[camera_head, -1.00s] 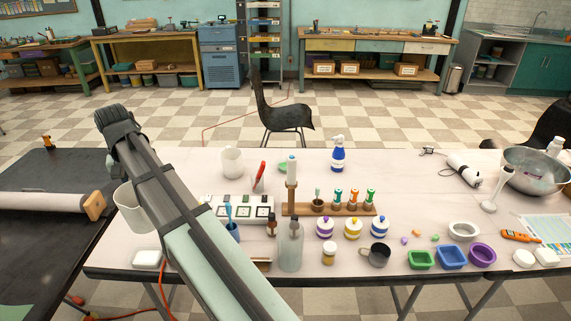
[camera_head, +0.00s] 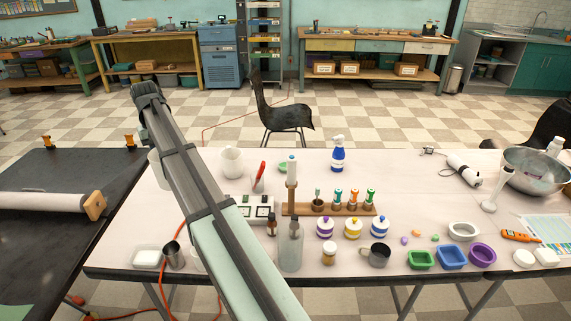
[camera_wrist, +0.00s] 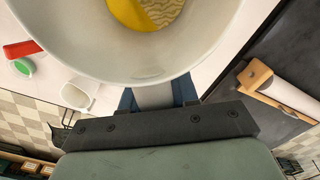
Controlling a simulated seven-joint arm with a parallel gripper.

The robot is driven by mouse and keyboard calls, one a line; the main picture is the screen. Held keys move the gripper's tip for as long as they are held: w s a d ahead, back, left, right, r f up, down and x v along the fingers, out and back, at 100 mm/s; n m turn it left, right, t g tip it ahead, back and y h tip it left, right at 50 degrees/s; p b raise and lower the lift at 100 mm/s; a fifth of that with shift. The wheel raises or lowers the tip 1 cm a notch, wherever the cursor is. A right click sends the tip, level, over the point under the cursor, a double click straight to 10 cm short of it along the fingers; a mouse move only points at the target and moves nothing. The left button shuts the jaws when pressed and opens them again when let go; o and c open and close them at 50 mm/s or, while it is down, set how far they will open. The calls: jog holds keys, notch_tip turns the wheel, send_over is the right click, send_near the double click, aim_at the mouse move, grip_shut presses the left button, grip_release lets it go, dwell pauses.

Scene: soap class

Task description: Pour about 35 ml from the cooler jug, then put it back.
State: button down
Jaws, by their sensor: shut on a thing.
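My gripper (camera_wrist: 156,97) is shut on a large white jug (camera_wrist: 85,50) at the jug's side. The jug's wide mouth fills the top of the wrist view, and yellow contents (camera_wrist: 133,12) show inside. In the head view the held jug (camera_head: 154,170) is at the table's left, mostly hidden behind my arm, which also hides my gripper. A second white jug (camera_head: 232,162) stands upright at the back; it also shows in the wrist view (camera_wrist: 79,95). A metal beaker (camera_head: 173,256) stands front left. I cannot tell which jug is cooler, nor whether the held jug is tilted.
A white dish (camera_head: 147,258) lies beside the metal beaker. A clear bottle (camera_head: 290,250), a wooden rack (camera_head: 330,210) and several striped jars crowd the middle. Colored molds (camera_head: 452,257) and a steel bowl (camera_head: 535,172) are on the right. A black table (camera_head: 60,235) adjoins the left.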

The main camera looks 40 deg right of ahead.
jog(key=w+d+f+n, duration=0.1)
jog(key=w+d, duration=0.3)
jog(key=d, duration=0.6)
jog(key=w+d+f, duration=0.1)
jog(key=w+d, duration=0.4)
jog(key=d, duration=0.5)
jog(key=w+d+f+n, duration=0.1)
jog(key=w+d, duration=0.3)
jog(key=d, duration=0.7)
jog(key=d+f, duration=0.6)
jog(key=w+d+f, duration=0.1)
jog(key=d+f, duration=0.5)
jog(key=w+d+f, duration=0.1)
jog(key=d+f, duration=0.4)
jog(key=d, duration=0.1)
jog(key=shift+w+d+f, duration=0.2)
jog(key=shift+d+f, duration=0.1)
jog(key=shift+f, duration=0.1)
jog(key=shift+s+r, duration=0.1)
